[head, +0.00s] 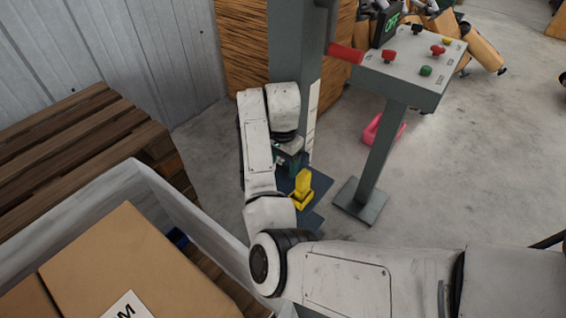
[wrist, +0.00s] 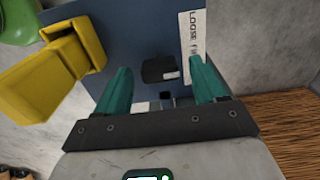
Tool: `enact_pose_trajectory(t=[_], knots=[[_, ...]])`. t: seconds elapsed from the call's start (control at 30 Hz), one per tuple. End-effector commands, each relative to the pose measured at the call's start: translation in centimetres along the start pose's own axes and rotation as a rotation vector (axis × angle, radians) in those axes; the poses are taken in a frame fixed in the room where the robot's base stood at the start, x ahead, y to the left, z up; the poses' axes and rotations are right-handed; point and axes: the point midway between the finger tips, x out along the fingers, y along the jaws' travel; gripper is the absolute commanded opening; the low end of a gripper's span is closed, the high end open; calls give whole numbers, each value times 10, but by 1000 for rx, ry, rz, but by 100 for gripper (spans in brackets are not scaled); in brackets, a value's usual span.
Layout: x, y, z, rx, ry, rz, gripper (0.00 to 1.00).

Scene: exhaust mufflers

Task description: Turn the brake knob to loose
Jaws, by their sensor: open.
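A small black knob (wrist: 160,68) with a pale mark at its right end sits on a dark blue plate (wrist: 130,30) in the wrist view. A white label (wrist: 192,45) beside it on the right reads "LOOSE", with further letters cut off by a finger. My gripper (wrist: 158,78) is open, its two teal fingers apart, with the knob between and slightly beyond their tips. I see no clear contact. In the head view my gripper (head: 291,160) points at the base of a grey column (head: 297,45), and my arm hides the knob.
A yellow block (head: 303,186) sits close to my gripper; it also shows at left in the wrist view (wrist: 60,72). A control stand (head: 405,75) with several buttons and a red lever (head: 345,53) stand right. A grey crate (head: 190,215) and wooden pallets (head: 75,135) are left.

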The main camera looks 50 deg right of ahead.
Motion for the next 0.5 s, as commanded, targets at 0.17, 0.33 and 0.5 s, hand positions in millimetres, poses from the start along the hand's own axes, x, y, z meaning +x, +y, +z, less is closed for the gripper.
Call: enact_pose_trajectory(t=[0.17, 0.33, 0.5], knots=[[1, 0, 0, 0, 0, -1, 70], [1, 0, 0, 0, 0, -1, 62], [0, 0, 0, 0, 0, -1, 45]])
